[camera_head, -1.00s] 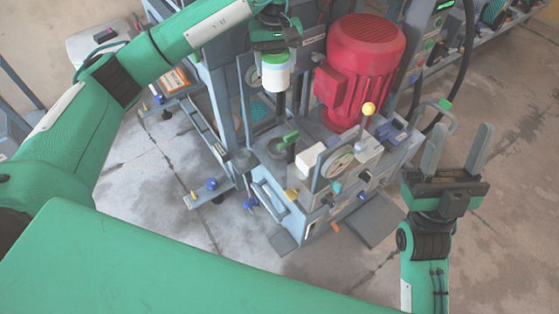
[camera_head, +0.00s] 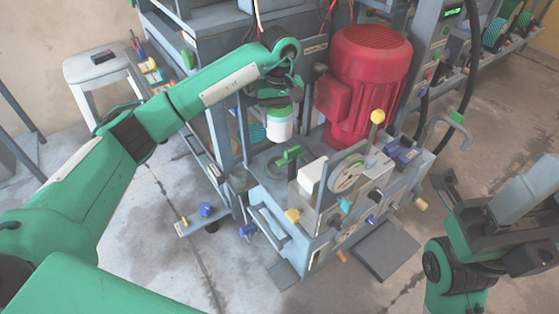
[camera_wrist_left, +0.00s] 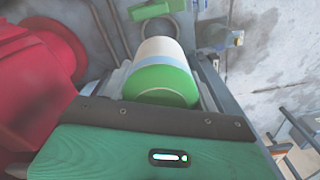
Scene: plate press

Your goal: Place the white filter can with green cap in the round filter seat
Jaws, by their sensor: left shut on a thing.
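The white filter can (camera_head: 280,127) with its green cap hangs below my left gripper (camera_head: 276,103), cap up and roughly upright in the head view. The gripper is shut on it at the cap end. In the left wrist view, the can (camera_wrist_left: 160,58) shows its green cap towards the camera, between the fingers. A ring-shaped part (camera_wrist_left: 176,27), possibly the round filter seat, shows partly beyond the can, which hides some of it. The can is above the press, apart from its deck. My right gripper (camera_head: 495,205) is open and empty at the right edge.
A red motor (camera_head: 365,80) stands close right of the can. A green handle (camera_head: 288,156) rises just below it. The press deck carries a round dial (camera_head: 347,174), a yellow-knobbed lever (camera_head: 377,117) and several knobs. Open floor lies at front left.

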